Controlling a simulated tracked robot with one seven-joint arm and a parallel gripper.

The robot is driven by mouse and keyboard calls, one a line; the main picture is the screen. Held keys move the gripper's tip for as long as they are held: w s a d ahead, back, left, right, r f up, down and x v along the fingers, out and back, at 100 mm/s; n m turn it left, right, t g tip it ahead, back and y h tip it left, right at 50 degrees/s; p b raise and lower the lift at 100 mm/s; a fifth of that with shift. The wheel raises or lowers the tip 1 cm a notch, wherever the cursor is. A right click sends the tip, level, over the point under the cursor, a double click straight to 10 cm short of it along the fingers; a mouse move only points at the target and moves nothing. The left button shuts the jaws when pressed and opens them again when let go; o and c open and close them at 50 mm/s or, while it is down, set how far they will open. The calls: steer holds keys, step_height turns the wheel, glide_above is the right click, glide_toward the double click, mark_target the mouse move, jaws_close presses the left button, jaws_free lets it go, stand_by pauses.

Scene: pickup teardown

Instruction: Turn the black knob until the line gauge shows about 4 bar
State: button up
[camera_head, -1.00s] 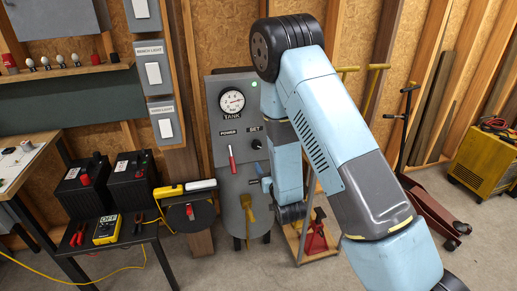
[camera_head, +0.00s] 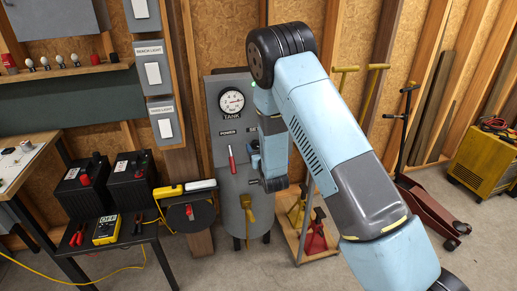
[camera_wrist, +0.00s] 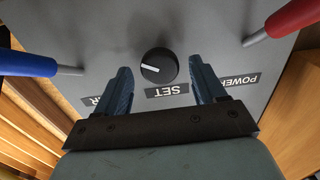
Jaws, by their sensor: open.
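The black knob (camera_wrist: 159,66) with a white pointer line sits on the grey panel (camera_wrist: 200,25), above an upside-down SET label in the wrist view. My gripper (camera_wrist: 160,72) is open, with one blue finger on each side of the knob. The fingertips look apart from the knob's sides; their exact depth is hard to tell. In the head view my arm hides the knob. The round gauge (camera_head: 231,103) that shows there is marked TANK. No line gauge can be seen; my arm covers the cabinet's right side.
A red-handled lever (camera_wrist: 295,17) and a blue-handled lever (camera_wrist: 28,62) stick out on either side of the knob. A yellow handle (camera_head: 246,203) hangs lower on the tank. Batteries (camera_head: 131,180) stand on a table at left.

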steer(key=shift+w, duration=0.15)
steer(key=c, duration=1)
